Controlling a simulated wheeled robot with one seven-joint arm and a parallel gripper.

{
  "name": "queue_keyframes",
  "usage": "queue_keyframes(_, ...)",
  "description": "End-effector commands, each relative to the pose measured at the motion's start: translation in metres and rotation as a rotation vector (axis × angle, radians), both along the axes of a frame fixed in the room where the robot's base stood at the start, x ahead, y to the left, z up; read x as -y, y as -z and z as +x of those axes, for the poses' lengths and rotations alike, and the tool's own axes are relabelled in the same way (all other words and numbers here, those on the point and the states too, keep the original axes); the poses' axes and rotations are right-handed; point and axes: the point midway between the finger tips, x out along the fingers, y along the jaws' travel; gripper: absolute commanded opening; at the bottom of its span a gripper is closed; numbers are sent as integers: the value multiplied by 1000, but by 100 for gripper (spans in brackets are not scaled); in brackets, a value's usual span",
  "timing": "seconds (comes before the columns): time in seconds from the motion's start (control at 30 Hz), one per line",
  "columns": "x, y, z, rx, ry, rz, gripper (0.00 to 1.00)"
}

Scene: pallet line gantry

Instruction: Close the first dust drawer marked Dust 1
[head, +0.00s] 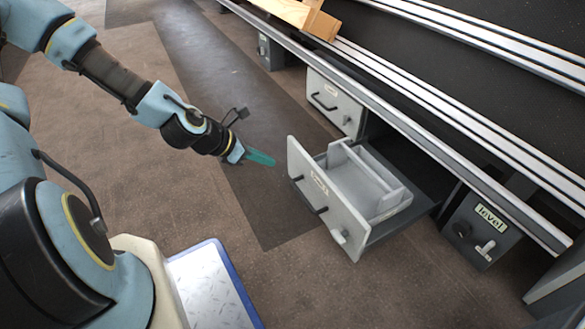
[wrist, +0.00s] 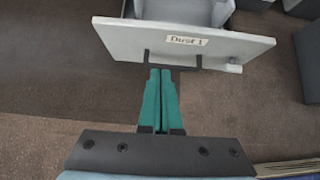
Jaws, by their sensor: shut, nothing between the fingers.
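The dust drawer marked Dust 1 (head: 324,193) is pulled out from under the long frame in the head view. Its light grey front has a dark bar handle, a label and a small knob, and its inside shows dividers. In the wrist view the drawer front (wrist: 120,38) spans the top, with the label "Dust 1" (wrist: 187,41) readable. My gripper (head: 262,158) is shut and empty, to the left of the drawer front in the head view. In the wrist view its green fingertips (wrist: 160,72) are together just below the handle's left end; I cannot tell whether they touch it.
A second grey drawer front (head: 334,102) stands farther along under the frame. A dark box labelled "level" (head: 479,228) with a knob and lever hangs to the right. A wooden piece (head: 296,14) lies on the rails above. The floor in front of the drawer is clear.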

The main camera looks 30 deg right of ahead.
Motion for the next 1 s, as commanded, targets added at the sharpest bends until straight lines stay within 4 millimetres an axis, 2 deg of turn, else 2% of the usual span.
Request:
queue_keyframes(0.47, 65, 71, -5, 4, 6, 2, 0)
queue_keyframes(0.7, 96, 68, -6, 6, 6, 2, 0)
queue_keyframes(1.0, 104, 64, -6, 3, 3, 3, 0)
